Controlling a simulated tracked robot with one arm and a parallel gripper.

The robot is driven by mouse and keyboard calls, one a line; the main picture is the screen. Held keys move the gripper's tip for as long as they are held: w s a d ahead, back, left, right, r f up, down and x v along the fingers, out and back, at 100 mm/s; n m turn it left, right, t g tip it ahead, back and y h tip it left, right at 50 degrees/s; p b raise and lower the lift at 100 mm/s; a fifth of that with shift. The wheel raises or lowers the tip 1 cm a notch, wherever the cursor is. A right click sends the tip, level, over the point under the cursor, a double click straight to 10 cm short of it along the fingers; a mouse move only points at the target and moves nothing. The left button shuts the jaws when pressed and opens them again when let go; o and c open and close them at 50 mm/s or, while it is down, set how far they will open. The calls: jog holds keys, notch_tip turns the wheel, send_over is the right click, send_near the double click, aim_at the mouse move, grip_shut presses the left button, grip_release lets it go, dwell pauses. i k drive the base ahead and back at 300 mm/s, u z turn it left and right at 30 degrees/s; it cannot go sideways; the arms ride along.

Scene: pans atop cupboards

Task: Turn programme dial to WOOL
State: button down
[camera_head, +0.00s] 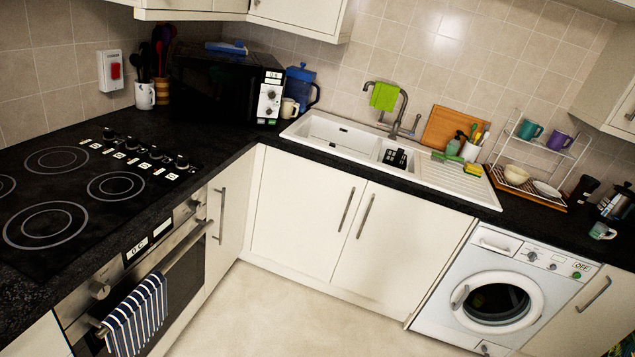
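A white washing machine (463,278) stands under the worktop at the lower right. Its round door (493,301) looks closed. A label reading OFF (581,266) is at the right of its control panel. A small dial (531,256) sits just right of the detergent drawer (497,242), and other small controls are to its right. Which one is the programme dial is too small to tell, and no WOOL marking is legible. My gripper is not in view.
Clear floor (290,318) lies before the white cupboards (300,212). The oven (185,270) with a striped towel (137,316) stands at left under the hob (70,195). The sink (330,133), microwave (215,90) and dish rack (510,150) are on the worktop.

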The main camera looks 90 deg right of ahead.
aim_at(532, 256)
jog(key=z, duration=0.95)
jog(key=i, duration=0.1)
jog(key=z, duration=2.15)
jog(key=k, duration=1.75)
jog(key=z, duration=0.65)
jog(key=i, duration=1.7)
jog(key=u, duration=0.05)
